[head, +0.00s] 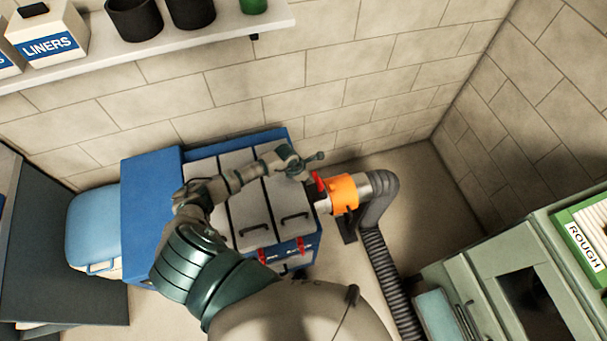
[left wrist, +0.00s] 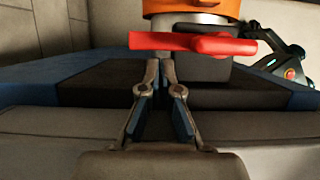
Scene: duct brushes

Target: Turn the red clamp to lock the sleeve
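The red clamp (head: 319,182) is a lever at the near end of the orange sleeve (head: 344,194). In the left wrist view, the red clamp (left wrist: 192,43) runs across the picture below the orange sleeve (left wrist: 192,8) and a metal collar. My left gripper (head: 314,166) is above the blue-grey unit, close to the clamp. In the left wrist view, my left gripper (left wrist: 160,64) has its fingertips just below the clamp's left part, with a narrow gap between them. It looks partly open and empty. Whether a fingertip touches the clamp is hard to tell. My right gripper is not recognisable in the head view.
The blue unit (head: 148,205) with grey lids stands under my left arm. A grey ribbed hose (head: 388,275) bends down from the sleeve to the floor. A green cabinet (head: 500,280) stands at right. A dark device (left wrist: 285,62) with a red spot shows beside the clamp.

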